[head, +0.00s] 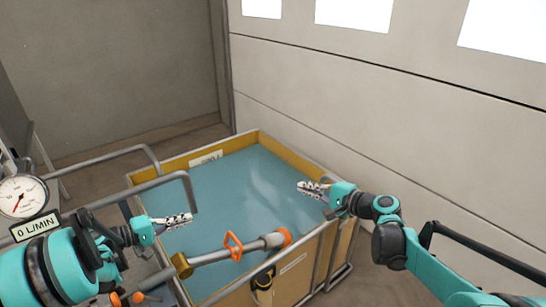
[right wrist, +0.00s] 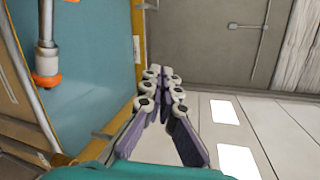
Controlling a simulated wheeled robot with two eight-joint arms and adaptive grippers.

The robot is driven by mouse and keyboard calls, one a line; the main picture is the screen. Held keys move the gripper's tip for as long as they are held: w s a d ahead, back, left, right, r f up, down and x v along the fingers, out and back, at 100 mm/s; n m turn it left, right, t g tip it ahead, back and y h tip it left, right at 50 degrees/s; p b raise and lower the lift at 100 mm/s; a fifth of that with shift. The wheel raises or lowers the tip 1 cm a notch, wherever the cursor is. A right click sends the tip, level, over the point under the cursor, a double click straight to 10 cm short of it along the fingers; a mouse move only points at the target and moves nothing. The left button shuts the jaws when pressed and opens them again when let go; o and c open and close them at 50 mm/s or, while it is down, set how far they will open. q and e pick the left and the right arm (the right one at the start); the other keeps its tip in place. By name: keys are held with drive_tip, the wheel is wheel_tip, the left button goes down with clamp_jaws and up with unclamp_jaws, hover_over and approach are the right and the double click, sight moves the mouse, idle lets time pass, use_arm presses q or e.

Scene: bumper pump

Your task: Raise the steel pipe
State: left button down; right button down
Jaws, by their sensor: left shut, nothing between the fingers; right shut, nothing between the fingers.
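The steel pipe (head: 212,256) lies low over the front part of the water-filled tank (head: 200,158). It has a brass fitting at its left end, an orange handle (head: 233,246) in the middle and an orange collar (head: 283,237) at its right end. In the right wrist view the pipe (right wrist: 46,28) shows at the upper left. My left gripper (head: 190,218) is shut and empty, above and left of the handle, apart from the pipe. My right gripper (head: 302,187) is shut and empty over the tank's right edge, beyond the collar; its fingers also show in the right wrist view (right wrist: 161,75).
A gauge (head: 22,196) above a "0 L/MIN" sign (head: 35,226) stands at the left. Grey rails (head: 120,155) run along the tank's left side. A dark-and-yellow object (head: 263,280) hangs on the tank's front wall. A pale panelled wall (head: 400,130) closes off the right.

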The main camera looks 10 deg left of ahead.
drive_tip(key=w+a+f+m+t+y, duration=0.2)
drive_tip(key=w+m+y, duration=0.25)
drive_tip(key=w, duration=0.45)
drive_tip(key=w+a+r, duration=0.2)
drive_tip(key=a+r, duration=0.2)
drive_tip(key=a, duration=0.6)
drive_tip(key=shift+w+a, duration=0.3)
drive_tip(key=shift+w, duration=0.05)
drive_tip(key=shift+r, duration=0.1)
idle(0.7)
use_arm(q)
drive_tip(key=c, duration=1.6)
unclamp_jaws()
drive_tip(key=shift+o, duration=0.2)
